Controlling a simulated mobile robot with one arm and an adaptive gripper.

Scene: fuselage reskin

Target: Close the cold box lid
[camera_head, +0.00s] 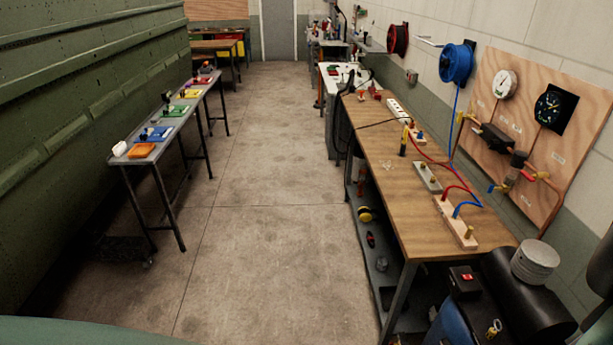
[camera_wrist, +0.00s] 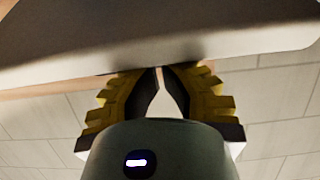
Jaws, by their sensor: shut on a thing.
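In the wrist view, my gripper (camera_wrist: 160,72) has its two yellow-and-black fingers drawn together at the edge of a broad pale slab, which looks like the cold box lid (camera_wrist: 215,48). The slab spans the top of the view, tilted, with a dark grey face and a light edge. The fingertips meet its edge, and their exact contact is partly hidden behind it. The cold box body cannot be made out in either view. My gripper does not show in the head view.
A long wooden workbench (camera_head: 385,150) with hoses and fittings runs along the right wall. A narrow table (camera_head: 170,140) with coloured trays stands by the green fuselage (camera_head: 70,90) on the left. A black cylinder (camera_head: 530,300) is at bottom right. The concrete aisle (camera_head: 270,200) between is clear.

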